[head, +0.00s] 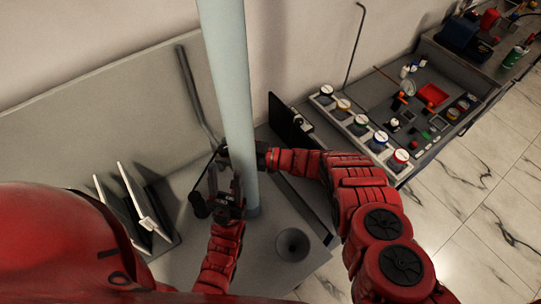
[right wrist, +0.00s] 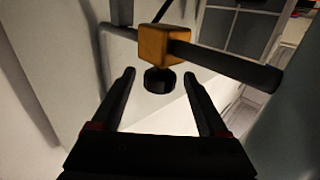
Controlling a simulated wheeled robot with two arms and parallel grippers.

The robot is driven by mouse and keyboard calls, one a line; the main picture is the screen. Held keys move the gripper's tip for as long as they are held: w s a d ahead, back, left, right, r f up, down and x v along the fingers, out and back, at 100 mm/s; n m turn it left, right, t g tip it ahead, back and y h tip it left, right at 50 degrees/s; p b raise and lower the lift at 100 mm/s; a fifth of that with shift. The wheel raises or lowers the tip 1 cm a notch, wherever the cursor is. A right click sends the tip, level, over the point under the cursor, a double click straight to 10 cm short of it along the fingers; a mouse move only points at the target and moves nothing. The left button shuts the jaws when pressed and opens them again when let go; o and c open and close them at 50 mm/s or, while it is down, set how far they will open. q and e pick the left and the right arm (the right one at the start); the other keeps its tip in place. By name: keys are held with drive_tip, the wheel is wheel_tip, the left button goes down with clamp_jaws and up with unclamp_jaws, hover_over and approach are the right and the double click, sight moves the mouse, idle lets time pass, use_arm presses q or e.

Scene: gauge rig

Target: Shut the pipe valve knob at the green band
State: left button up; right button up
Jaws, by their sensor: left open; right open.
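In the right wrist view, a black round valve knob (right wrist: 160,80) sits under an orange-yellow valve block (right wrist: 165,45) on a dark grey pipe (right wrist: 228,66). My right gripper (right wrist: 161,96) is open, with one finger on each side below the knob; it appears apart from the knob. I see no green band. In the head view my right gripper (head: 262,157) reaches left behind a pale upright pole, which hides its fingertips and the valve. My left gripper (head: 224,182) is open and lower, in front of the pole; I cannot tell what lies between its fingers.
The pale pole (head: 226,70) stands close to both grippers.

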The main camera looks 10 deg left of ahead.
drive_tip(key=d+b, duration=0.4)
drive_tip(key=d, duration=1.2)
drive_tip(key=shift+w, duration=0.35)
